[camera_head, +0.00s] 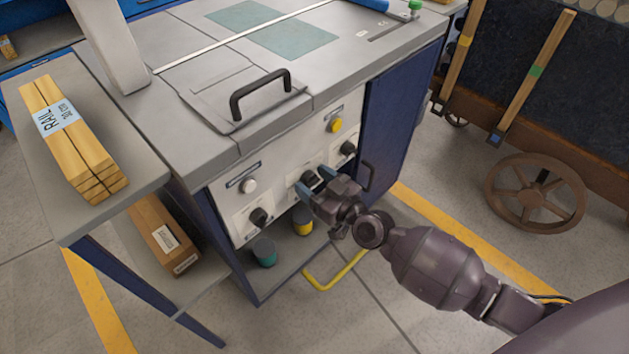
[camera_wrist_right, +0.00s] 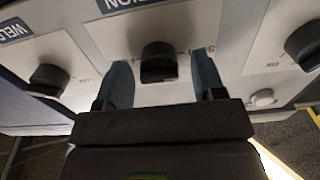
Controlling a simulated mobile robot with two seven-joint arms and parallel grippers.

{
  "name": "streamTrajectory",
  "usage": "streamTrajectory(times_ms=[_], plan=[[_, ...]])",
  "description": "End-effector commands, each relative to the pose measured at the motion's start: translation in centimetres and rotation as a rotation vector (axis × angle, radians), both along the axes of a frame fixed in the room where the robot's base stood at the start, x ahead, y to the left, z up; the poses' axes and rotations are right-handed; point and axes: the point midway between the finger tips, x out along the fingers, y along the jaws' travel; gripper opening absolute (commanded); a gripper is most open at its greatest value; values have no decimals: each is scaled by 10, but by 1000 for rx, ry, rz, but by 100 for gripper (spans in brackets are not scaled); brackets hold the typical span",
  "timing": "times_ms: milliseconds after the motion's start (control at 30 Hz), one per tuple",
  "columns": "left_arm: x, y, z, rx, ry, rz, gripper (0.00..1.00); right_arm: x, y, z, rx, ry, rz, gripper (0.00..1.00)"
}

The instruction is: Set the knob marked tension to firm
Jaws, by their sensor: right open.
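The middle black knob (camera_head: 308,179) is on the white front panel of the grey-topped machine. In the wrist view this knob (camera_wrist_right: 158,62) sits under a blue label (camera_wrist_right: 125,3) whose visible letters seem to read "SION". My right gripper (camera_head: 314,183) is open in front of the panel. Its two blue-grey fingers (camera_wrist_right: 163,75) stand on either side of the middle knob, with a gap showing at both sides. The small scale words beside the knob are too small or partly hidden to read. My left gripper is out of view.
Other black knobs sit at the panel's lower left (camera_head: 260,217) and right (camera_head: 347,148). A white button (camera_head: 249,185) and a yellow button (camera_head: 335,125) are above. A black handle (camera_head: 260,92) tops the machine. Teal (camera_head: 265,252) and yellow-banded (camera_head: 302,222) cups stand below.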

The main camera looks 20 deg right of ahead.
Motion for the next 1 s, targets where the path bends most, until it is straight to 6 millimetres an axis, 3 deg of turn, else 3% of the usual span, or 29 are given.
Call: streamTrajectory(times_ms=[200, 533, 1000], plan=[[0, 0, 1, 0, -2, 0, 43, 0, 0, 0, -1, 0, 0, 61], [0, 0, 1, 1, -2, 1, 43, 0, 0, 0, -1, 0, 0, 14], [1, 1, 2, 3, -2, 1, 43, 0, -1, 0, 121, 44, 0, 14]])
